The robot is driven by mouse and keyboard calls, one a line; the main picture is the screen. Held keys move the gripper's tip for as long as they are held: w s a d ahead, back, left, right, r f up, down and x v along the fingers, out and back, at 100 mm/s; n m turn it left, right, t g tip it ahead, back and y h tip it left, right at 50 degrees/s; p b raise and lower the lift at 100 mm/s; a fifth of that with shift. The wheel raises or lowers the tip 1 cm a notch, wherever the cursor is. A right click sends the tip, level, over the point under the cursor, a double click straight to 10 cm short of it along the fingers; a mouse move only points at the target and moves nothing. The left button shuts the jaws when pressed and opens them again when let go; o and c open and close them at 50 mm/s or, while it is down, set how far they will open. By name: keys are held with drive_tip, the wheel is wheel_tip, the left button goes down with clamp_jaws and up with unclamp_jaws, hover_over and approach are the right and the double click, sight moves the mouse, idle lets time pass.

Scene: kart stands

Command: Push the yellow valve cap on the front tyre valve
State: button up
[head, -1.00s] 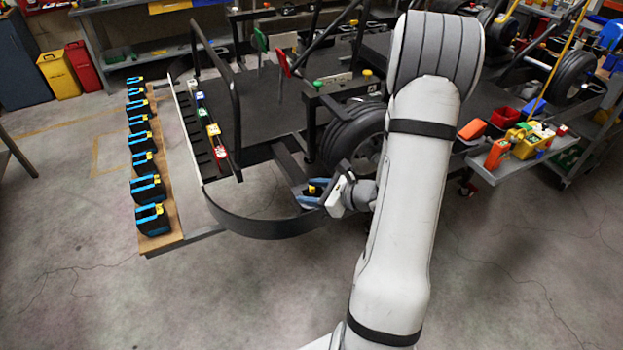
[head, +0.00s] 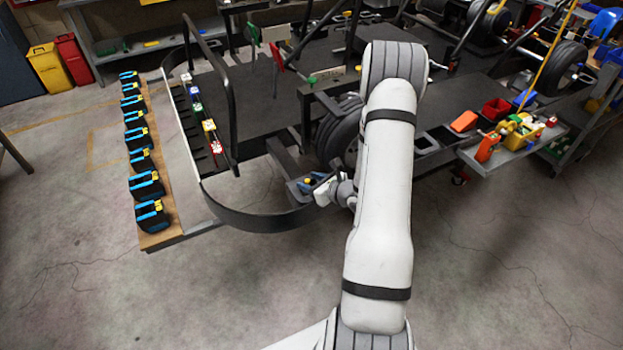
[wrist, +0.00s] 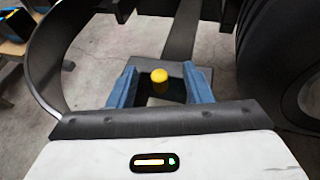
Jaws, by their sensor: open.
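The yellow valve cap (wrist: 160,76) shows in the wrist view between the two blue fingers of my gripper (wrist: 160,71). There is a gap on either side, so the gripper is open around it without closing on it. Behind the cap lies a grey plate. In the head view the cap is a small yellow spot (head: 308,181) near my gripper (head: 306,184). The front tyre (head: 338,130) stands just beyond, and in the wrist view its dark side (wrist: 285,60) fills the right edge. I cannot make out the valve on the tyre.
The kart's curved dark bumper (head: 255,225) runs left of my gripper. A rack (head: 160,215) with several black and blue units stands at the far left. A grey tray (head: 520,140) of coloured items is at the right. Bare floor lies in front.

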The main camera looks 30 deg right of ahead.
clamp_jaws()
idle(0.5)
drive_tip(key=shift+r, duration=0.1)
